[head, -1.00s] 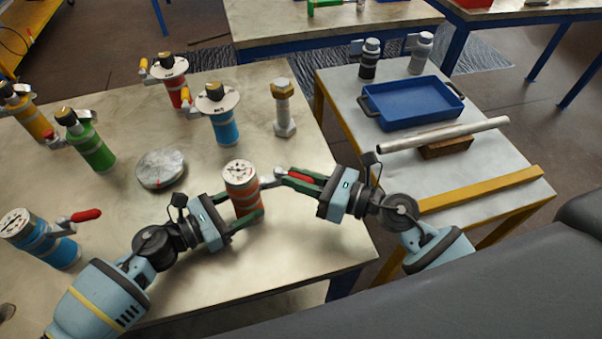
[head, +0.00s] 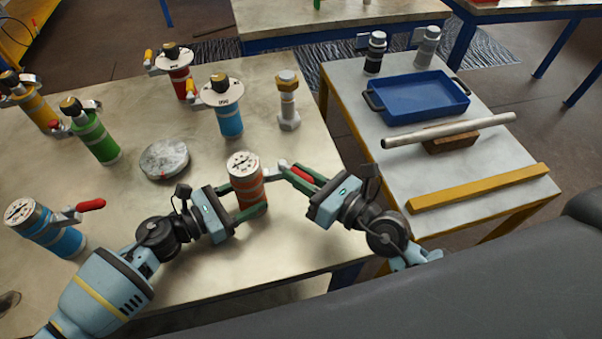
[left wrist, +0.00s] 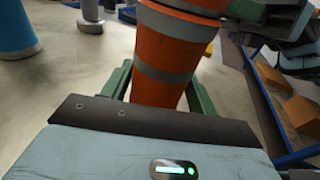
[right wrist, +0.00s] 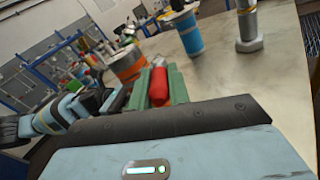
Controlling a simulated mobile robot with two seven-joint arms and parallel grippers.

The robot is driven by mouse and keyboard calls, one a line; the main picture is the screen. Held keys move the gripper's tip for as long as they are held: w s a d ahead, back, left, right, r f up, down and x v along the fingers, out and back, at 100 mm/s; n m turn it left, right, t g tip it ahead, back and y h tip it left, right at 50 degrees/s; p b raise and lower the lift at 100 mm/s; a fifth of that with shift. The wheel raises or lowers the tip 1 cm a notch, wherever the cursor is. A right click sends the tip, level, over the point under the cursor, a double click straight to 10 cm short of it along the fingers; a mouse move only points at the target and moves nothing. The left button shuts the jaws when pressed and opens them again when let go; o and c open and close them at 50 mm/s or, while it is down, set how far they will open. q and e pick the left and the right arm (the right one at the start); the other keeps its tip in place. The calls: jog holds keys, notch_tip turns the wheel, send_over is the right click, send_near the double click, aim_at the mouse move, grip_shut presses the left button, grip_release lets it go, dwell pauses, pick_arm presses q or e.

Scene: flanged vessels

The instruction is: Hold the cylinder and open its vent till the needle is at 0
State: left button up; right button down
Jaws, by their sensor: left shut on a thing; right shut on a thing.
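The orange cylinder (head: 248,188) with grey bands stands upright near the table's front edge. Its white dial faces up, but the needle is too small to read. My left gripper (head: 249,203) is shut around its body, one green finger on each side; the left wrist view shows the orange body (left wrist: 165,62) between the fingers. The vent's red handle (head: 302,174) sticks out to the right of the cylinder's top. My right gripper (head: 301,178) is shut on this handle; the right wrist view shows the red handle (right wrist: 158,87) between its fingers.
A blue gauge cylinder (head: 55,232) with a red handle stands left of my left arm. A grey disc (head: 165,159), a large bolt (head: 288,105) and several other cylinders stand behind. A side table at right holds a blue tray (head: 415,100), a pipe (head: 445,131) and a yellow bar (head: 478,188).

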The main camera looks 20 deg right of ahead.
jog(key=shift+f, duration=0.15)
jog(key=c, duration=1.3)
grip_release()
jog(key=shift+v, duration=6)
